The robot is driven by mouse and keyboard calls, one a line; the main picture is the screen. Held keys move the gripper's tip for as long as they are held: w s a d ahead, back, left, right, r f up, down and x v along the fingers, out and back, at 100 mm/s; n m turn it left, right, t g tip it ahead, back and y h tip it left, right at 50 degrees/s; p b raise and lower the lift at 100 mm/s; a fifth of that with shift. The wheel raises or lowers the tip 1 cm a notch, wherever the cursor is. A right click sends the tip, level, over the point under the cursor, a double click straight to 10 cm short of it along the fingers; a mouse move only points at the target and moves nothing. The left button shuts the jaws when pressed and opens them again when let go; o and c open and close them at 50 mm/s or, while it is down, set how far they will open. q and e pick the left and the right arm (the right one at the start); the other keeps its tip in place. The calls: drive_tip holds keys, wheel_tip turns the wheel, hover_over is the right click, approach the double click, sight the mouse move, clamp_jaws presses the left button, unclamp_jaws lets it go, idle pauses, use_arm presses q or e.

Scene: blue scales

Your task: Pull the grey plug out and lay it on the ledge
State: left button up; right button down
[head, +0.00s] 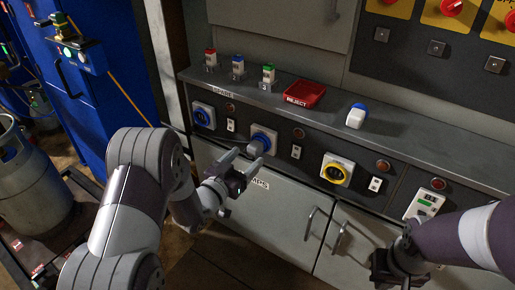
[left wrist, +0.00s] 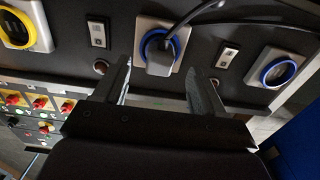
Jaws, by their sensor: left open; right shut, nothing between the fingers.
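The grey plug (head: 259,146) sits in a blue-ringed socket on the dark panel front, below the ledge. In the left wrist view the plug (left wrist: 160,58) has a dark cable running off to the upper right. My left gripper (head: 243,162) is open just in front of the plug; in the wrist view its fingers (left wrist: 157,70) point towards it, one to each side, and do not appear to grip it. The grey ledge (head: 410,135) runs above the sockets. My right gripper (head: 388,268) is shut and empty, low at the right, partly hidden by its arm.
On the ledge are a red REJECT tray (head: 304,94), a white-and-blue plug (head: 356,116) and red, blue and green spare plugs (head: 238,68). A yellow-ringed socket (head: 337,170) and an empty blue-ringed socket (head: 203,115) flank the plug. Cabinet handles (head: 311,223) stick out below.

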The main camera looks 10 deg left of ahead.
sight(251, 153)
use_arm(q)
drive_tip(key=shift+b+x, duration=0.35)
drive_tip(key=shift+x, duration=2)
clamp_jaws()
drive_tip(key=shift+p+v, duration=0.7)
drive_tip(key=shift+v, duration=2.35)
